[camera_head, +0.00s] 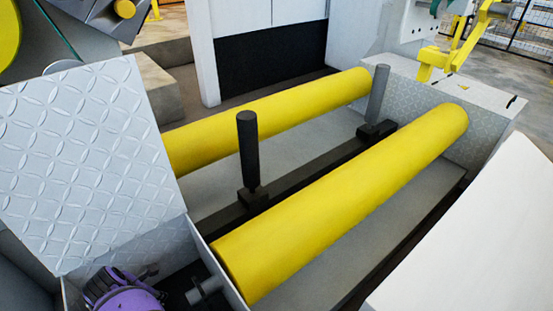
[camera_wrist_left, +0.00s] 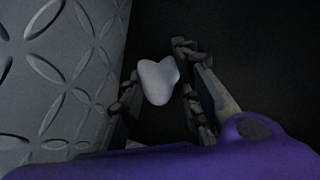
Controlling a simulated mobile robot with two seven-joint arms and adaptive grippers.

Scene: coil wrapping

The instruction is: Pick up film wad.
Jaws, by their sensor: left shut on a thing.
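The film wad (camera_wrist_left: 158,82) is a small whitish lump in the left wrist view. It sits between the two dark fingers of my left gripper (camera_wrist_left: 156,68), which is shut on it. In the head view the purple body and dark fingers of my left gripper (camera_head: 132,273) show at the bottom left, low beside the tread-plate block. The wad cannot be made out in the head view. My right gripper is in neither view.
A tread-plate metal block (camera_head: 85,160) stands close to my left gripper; its patterned face (camera_wrist_left: 55,75) fills the left of the wrist view. Two yellow rollers (camera_head: 345,200) (camera_head: 270,115) and a dark upright post (camera_head: 248,150) lie beyond. A white panel (camera_head: 480,240) is at right.

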